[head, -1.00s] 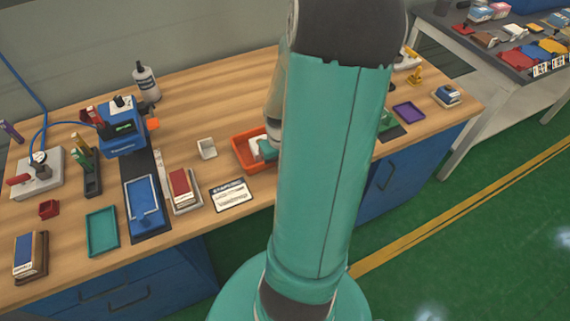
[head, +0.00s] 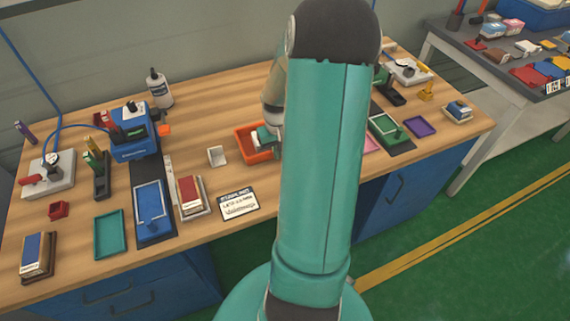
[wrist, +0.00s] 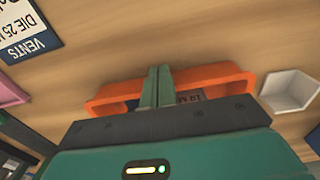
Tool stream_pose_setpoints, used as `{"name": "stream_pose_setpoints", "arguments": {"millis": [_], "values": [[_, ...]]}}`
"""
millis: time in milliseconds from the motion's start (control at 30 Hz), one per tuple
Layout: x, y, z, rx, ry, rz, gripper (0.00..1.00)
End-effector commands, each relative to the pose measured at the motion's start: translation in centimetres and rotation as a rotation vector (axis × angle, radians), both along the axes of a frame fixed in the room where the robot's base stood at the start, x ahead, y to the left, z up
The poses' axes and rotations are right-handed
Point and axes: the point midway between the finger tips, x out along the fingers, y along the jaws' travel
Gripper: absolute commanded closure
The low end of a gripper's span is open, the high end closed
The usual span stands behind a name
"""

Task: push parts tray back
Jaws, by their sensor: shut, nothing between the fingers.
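The parts tray is an orange tray (head: 260,156) on the wooden bench, left of my arm in the head view, where my arm hides its right part. It also shows as an orange rim (wrist: 215,74) in the wrist view, partly behind my gripper. My gripper (wrist: 157,75) is shut with its two teal fingers together and nothing between them. Its fingers overlap the tray's rim in the wrist view; I cannot tell whether they touch it. In the head view, my gripper (head: 268,136) is at the tray. A labelled item (wrist: 190,95) shows inside the tray.
A white cup-like container (head: 217,157) stands just left of the tray. A printed card (head: 239,205) lies in front of it. Left are a red-topped block (head: 190,190), a blue frame (head: 151,205) and a blue machine (head: 130,135). Bare wood lies behind the tray.

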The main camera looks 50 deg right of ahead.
Motion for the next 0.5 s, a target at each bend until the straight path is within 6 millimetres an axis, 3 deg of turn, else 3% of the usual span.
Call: {"name": "stream_pose_setpoints", "arguments": {"millis": [100, 200, 500], "values": [[2.2, -1.2, 0.0, -0.001, -0.001, 0.003, 1.00], [3.1, -1.9, 0.0, -0.001, 0.001, 0.002, 1.00], [3.4, -2.1, 0.0, 0.001, 0.001, 0.000, 1.00]]}}
